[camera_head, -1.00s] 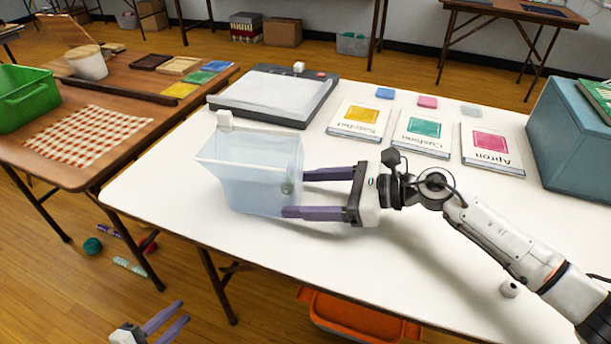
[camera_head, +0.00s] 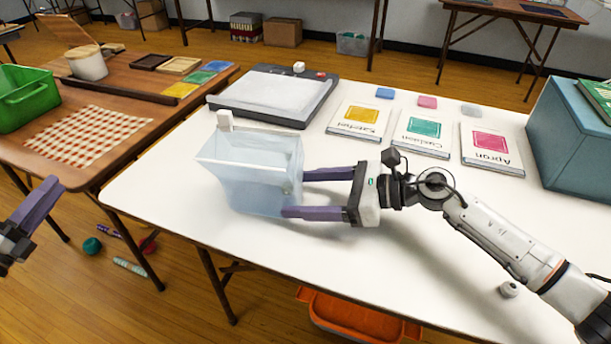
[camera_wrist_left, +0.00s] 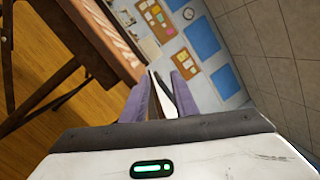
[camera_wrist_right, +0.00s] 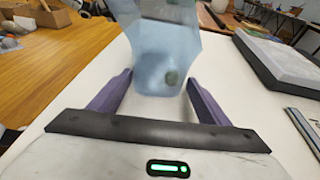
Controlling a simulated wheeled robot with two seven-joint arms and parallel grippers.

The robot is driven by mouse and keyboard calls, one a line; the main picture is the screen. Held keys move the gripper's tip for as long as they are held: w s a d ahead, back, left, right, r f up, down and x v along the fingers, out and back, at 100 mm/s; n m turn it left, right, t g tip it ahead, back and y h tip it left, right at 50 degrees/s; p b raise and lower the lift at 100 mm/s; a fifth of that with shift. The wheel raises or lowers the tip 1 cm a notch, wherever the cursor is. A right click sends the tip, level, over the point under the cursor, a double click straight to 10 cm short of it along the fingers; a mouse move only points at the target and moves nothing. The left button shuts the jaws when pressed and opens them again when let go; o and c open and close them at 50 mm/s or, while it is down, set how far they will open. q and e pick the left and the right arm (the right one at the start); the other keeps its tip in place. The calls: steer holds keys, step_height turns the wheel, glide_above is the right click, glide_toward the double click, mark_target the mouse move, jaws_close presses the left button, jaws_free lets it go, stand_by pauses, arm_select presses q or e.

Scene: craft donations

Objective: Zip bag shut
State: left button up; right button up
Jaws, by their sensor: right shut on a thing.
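The translucent pale-blue bag (camera_head: 240,175) stands upright on the white table, its top mouth spread open. A small white block-like tab (camera_head: 224,119) sits at its far left top corner. A small dark green spot shows at its right side, also seen in the right wrist view (camera_wrist_right: 171,77). My right gripper (camera_head: 292,193) is shut on the bag, its purple fingers on either side of the bag's right end; the bag also shows between them in the right wrist view (camera_wrist_right: 165,50). My left gripper (camera_head: 50,186) is off the table at the left, its fingers apart and empty (camera_wrist_left: 163,80).
A grey flat device (camera_head: 275,92) lies behind the bag. Labelled cards (camera_head: 423,130) lie at the back right, beside a teal box (camera_head: 570,135). A wooden table (camera_head: 160,95) with a green basket (camera_head: 25,98) stands at the left.

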arm_select(q)
steer(key=w+d+r+m+g+h, duration=0.3)
steer(key=d+r+m+h, duration=0.5)
steer(key=d+r, duration=0.4)
steer(key=s+d+r+m+g, duration=0.2)
steer(key=d+r+m+g, duration=0.1)
steer(key=d+m+g, duration=0.4)
steer(key=s+d+r+m+g, duration=0.25)
steer(key=d+g, duration=0.25)
steer(key=d, duration=0.4)
steer(key=s+d+r+m+g, duration=0.2)
steer(key=d+m+g, duration=0.3)
steer(key=d+m, duration=0.15)
steer(key=w+r+t+y, duration=0.3)
steer(key=w+r+y, duration=0.1)
steer(key=y, duration=0.3)
glide_above(217, 139)
step_height(217, 139, down, 5)
steer(key=shift+f, duration=0.15)
steer(key=shift+w+d+f, duration=0.1)
steer(key=shift+w+f, duration=0.05)
steer(key=shift+c, duration=0.3)
